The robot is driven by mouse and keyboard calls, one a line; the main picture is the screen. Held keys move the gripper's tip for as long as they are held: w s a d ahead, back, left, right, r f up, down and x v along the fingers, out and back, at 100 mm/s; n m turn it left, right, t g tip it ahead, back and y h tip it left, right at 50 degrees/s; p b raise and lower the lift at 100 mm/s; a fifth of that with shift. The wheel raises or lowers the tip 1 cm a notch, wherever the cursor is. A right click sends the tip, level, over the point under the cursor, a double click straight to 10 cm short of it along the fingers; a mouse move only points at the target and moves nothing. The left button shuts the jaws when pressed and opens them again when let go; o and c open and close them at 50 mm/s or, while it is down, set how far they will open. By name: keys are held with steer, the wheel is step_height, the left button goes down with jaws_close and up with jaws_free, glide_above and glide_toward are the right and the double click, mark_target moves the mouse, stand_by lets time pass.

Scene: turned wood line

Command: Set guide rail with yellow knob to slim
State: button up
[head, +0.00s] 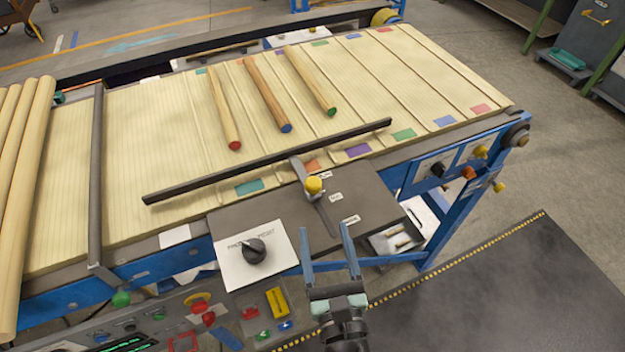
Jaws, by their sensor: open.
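The guide rail (270,162) is a long dark bar lying slantwise over the pale slatted bed. Its bracket carries a yellow knob (314,185) and sits over a slotted dark plate (362,203). Several small white labels are on the plate beside the slot; the middle label (336,197) is near the knob, but their words are too small to read surely. The knob is at the upper part of the slot. My gripper (325,245) is open and empty, below the knob, in front of the plate's near edge, with its fingers pointing up the picture.
Three turned rods with red (235,145), blue (286,128) and green (331,111) ends lie on the bed beyond the rail. A white panel with a black rotary knob (254,250) is left of my gripper. A button console (200,310) is at the lower left.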

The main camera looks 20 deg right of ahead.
mark_target(315, 189)
steer(key=p+x, duration=0.2)
steer(key=x, duration=1)
steer(key=shift+w+d, duration=0.1)
steer(key=shift+w, duration=0.25)
jaws_close()
stand_by(1.0)
